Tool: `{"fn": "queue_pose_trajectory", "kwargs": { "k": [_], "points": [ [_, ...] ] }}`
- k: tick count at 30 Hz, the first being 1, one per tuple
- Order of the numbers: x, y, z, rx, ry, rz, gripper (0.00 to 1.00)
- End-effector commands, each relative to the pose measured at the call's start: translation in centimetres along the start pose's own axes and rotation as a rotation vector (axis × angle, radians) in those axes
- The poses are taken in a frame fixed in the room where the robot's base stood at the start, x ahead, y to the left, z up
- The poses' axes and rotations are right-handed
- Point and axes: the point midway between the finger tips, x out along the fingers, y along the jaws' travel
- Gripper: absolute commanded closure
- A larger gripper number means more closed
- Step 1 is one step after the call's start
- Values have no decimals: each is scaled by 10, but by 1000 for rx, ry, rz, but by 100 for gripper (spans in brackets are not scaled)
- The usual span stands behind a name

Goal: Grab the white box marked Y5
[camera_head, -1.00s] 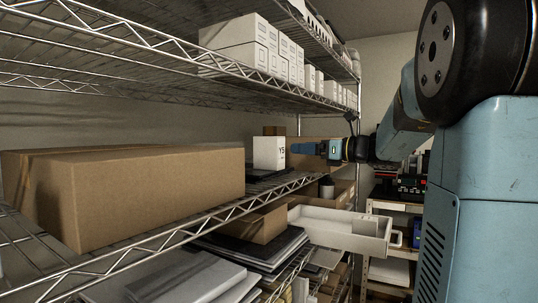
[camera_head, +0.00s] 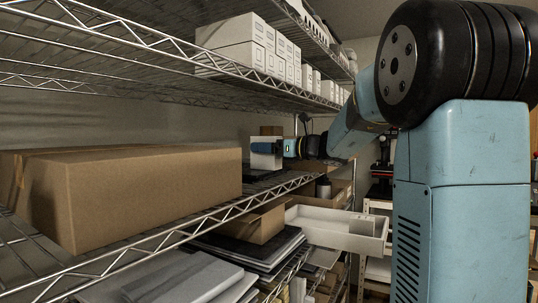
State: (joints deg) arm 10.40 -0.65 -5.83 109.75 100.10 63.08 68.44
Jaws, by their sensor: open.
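The white box (camera_head: 263,161) stands upright on the middle wire shelf, just beyond the right end of a large cardboard box. My gripper (camera_head: 264,147) is in front of it, with its blue fingers level across the box's upper part. The fingers cover the Y5 marking, which showed earlier. My gripper is open. I cannot tell whether the fingers touch the box or reach around it.
The large cardboard box (camera_head: 125,195) fills the shelf's left part. Small white cartons (camera_head: 245,40) line the shelf above. A dark flat item (camera_head: 262,177) lies under the white box. A white tray (camera_head: 335,228) sticks out below at right.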

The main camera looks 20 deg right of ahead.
Motion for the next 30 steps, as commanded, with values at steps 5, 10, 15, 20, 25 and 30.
{"fn": "queue_pose_trajectory", "kwargs": {
  "k": [5,10,15,20,25,30],
  "points": [
    [6,0,0,0,1,-1,15],
    [6,0,0,0,1,-1,22],
    [5,0,0,0,1,-1,38],
    [5,0,0,0,1,-1,53],
    [5,0,0,0,1,-1,69],
    [5,-1,0,0,1,-2,85]
  ]
}}
